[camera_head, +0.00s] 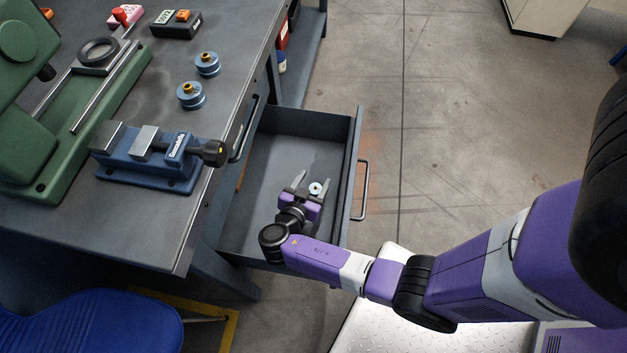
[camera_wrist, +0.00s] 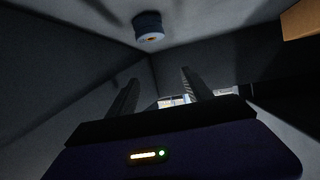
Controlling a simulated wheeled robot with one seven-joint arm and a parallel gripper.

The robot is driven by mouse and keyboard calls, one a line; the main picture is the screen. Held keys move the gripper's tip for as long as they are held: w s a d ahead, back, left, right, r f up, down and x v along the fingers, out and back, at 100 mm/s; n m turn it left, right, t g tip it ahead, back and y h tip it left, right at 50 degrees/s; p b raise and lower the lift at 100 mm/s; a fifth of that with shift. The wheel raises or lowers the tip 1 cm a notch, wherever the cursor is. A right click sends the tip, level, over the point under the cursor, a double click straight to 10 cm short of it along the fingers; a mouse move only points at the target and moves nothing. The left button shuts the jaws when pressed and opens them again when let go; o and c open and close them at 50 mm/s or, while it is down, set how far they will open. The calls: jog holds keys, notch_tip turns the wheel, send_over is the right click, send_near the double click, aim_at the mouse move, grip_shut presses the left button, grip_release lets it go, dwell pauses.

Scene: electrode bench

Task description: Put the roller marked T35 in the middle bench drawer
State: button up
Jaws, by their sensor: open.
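A bench drawer (camera_head: 303,121) is pulled open under the bench top, and its grey inside shows. My gripper (camera_head: 314,184) is inside its outline, fingers open. A small roller (camera_head: 316,189) with a pale end face and dark centre shows between the fingers in the head view. In the wrist view the roller (camera_wrist: 148,27) is dark blue with a pale, orange-centred end, apart from my open fingers (camera_wrist: 158,88). It appears to be in the drawer; whether it touches the floor I cannot tell. Its marking is unreadable.
Two blue rollers, a nearer one (camera_head: 191,95) and a farther one (camera_head: 207,64), stand on the bench top (camera_head: 160,215). A blue vise (camera_head: 150,172) sits near its edge. A closed drawer's handle (camera_head: 245,128) is beside the open drawer. A blue chair (camera_head: 90,322) stands in front.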

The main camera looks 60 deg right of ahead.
jog(key=v, duration=0.7)
jog(key=shift+a+r, duration=0.25)
dwell(0.3)
